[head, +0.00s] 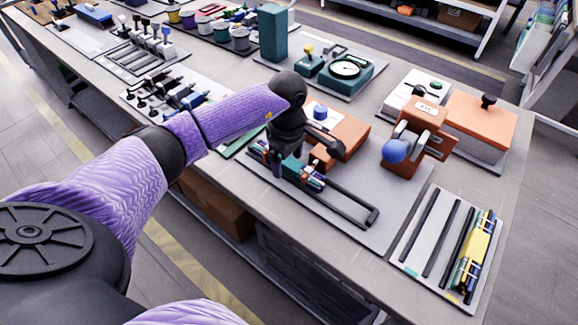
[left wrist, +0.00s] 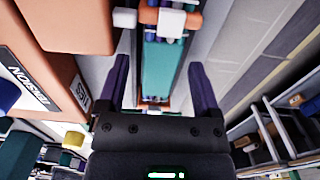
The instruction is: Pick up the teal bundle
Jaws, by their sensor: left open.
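The teal bundle (head: 298,171) lies in a dark open frame on a grey board near the table's front edge. It has a teal sleeve, an orange band and coloured rod ends. In the left wrist view the teal bundle (left wrist: 159,70) runs lengthwise between my two fingers. My left gripper (left wrist: 159,64) is open and empty, with a finger on each side of the bundle and gaps showing. In the head view my left gripper (head: 285,158) is just over the bundle and hides part of it. My right gripper is not in view.
An orange block with a blue knob (head: 320,112) stands close behind the bundle. An orange device with a blue ball (head: 394,151) is to the right. A tray (head: 423,232) with dark bars and a yellow bundle (head: 474,248) lies at the right. The frame's right part is empty.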

